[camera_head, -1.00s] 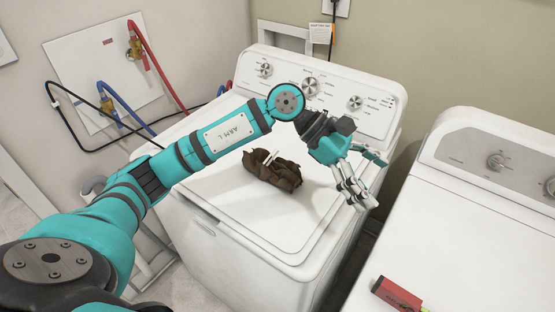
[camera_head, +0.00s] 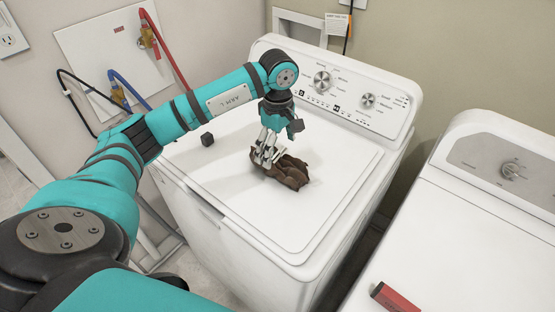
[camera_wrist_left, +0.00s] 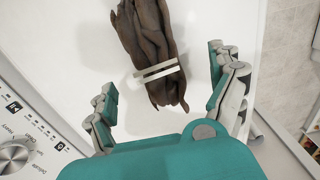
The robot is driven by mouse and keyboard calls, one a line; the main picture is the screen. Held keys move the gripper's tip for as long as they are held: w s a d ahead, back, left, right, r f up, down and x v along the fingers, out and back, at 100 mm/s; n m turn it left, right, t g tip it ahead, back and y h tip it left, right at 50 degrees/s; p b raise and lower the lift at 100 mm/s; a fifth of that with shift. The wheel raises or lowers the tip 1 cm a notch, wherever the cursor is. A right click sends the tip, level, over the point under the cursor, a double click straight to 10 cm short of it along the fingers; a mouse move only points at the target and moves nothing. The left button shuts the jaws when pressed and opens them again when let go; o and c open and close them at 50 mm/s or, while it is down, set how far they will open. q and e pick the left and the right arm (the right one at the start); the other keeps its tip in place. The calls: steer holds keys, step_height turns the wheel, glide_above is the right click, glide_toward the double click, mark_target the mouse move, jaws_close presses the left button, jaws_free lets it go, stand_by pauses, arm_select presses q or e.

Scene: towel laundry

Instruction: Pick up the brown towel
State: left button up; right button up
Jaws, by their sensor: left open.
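The brown towel (camera_head: 292,178) lies bunched on the white lid of the washing machine (camera_head: 225,187). A pale band wraps it; the band shows clearly in the left wrist view, around the towel (camera_wrist_left: 150,35). My left gripper (camera_head: 265,157) points down at the towel's left end, and its fingers hide part of the towel and band. In the left wrist view my left gripper (camera_wrist_left: 163,85) is open, with one finger on each side of the towel's near end and clear gaps between. My right gripper is not in view.
A small dark cube (camera_head: 207,139) sits on the lid, left of the towel. The control panel (camera_head: 340,90) rises behind. A second white machine (camera_head: 450,240) stands at right with a red object (camera_head: 396,299) on it. Hoses (camera_head: 165,55) hang on the left wall.

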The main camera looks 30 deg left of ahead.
mark_target(278, 163)
arm_select(q)
steer(key=shift+f, duration=0.85)
steer(key=shift+f+p, duration=0.55)
steer(key=shift+p, duration=0.1)
step_height(278, 163, down, 4)
steer(key=shift+w+a+r+p, duration=0.15)
steer(key=shift+r+p, duration=0.05)
steer(key=shift+p, duration=0.7)
steer(key=shift+f, duration=0.4)
steer(key=shift+c, duration=0.2)
steer(key=shift+w, duration=0.1)
steer(key=c, duration=1.5)
steer(key=shift+r, duration=0.15)
